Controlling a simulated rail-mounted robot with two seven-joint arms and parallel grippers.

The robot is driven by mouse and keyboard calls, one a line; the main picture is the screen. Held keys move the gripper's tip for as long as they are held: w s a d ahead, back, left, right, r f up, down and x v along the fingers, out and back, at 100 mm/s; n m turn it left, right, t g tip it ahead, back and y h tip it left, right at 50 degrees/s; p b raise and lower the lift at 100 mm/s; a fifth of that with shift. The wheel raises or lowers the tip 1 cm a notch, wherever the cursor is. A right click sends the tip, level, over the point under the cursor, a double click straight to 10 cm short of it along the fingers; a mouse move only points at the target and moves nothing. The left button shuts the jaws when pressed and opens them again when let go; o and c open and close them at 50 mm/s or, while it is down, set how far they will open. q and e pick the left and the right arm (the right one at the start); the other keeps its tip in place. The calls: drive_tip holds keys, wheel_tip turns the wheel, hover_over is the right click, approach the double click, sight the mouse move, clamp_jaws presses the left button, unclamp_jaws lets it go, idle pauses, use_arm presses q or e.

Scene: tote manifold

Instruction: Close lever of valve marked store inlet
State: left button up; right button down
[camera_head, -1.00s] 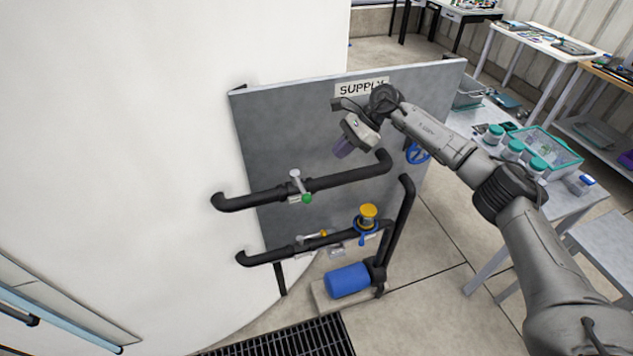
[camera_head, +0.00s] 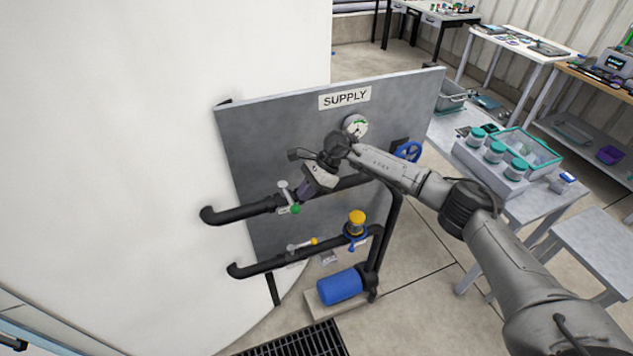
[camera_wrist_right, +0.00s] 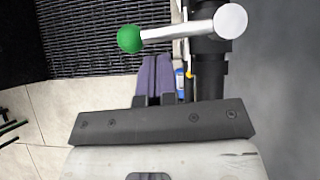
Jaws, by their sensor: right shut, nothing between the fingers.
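A valve on the upper black pipe (camera_head: 240,213) has a silver lever (camera_head: 285,193) ending in a green ball (camera_head: 295,209). In the right wrist view the lever (camera_wrist_right: 185,31) runs from a round white hub to the green ball (camera_wrist_right: 130,38). My right gripper (camera_head: 302,193) is shut and empty, just right of the green-ball lever. Its purple fingers (camera_wrist_right: 155,80) appear just below the lever in the wrist view, apparently apart from it.
A grey panel (camera_head: 240,140) marked SUPPLY stands behind the pipes, with a gauge (camera_head: 355,127) and a blue handwheel (camera_head: 408,151). A yellow-topped valve (camera_head: 357,220) and blue pump (camera_head: 340,287) are below. A bench with jars (camera_head: 495,152) is at right. A floor grate (camera_head: 300,342) lies in front.

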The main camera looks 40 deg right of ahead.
use_arm(q)
drive_tip(key=shift+r, duration=0.15)
use_arm(e)
drive_tip(key=shift+w+a+f, duration=0.15)
drive_tip(key=shift+w+a, duration=0.05)
drive_tip(key=shift+a, duration=0.45)
use_arm(q)
drive_tip(key=shift+d, duration=0.15)
drive_tip(key=shift+d+f+b, duration=0.2)
drive_tip(key=shift+f+b, duration=0.15)
drive_tip(key=shift+f, duration=0.15)
use_arm(e)
drive_tip(key=shift+a+f, duration=0.1)
drive_tip(key=shift+a, duration=0.55)
use_arm(q)
drive_tip(key=shift+a, duration=0.1)
use_arm(e)
drive_tip(key=shift+d, duration=0.1)
drive_tip(key=shift+d, duration=0.25)
use_arm(q)
drive_tip(key=shift+s+d+f+b, duration=0.25)
drive_tip(key=shift+d+f+b, duration=0.25)
drive_tip(key=shift+f+b, duration=0.15)
use_arm(e)
drive_tip(key=s+d+f+v, duration=0.1)
drive_tip(key=v, duration=1.2)
drive_tip(key=shift+d+f, duration=0.2)
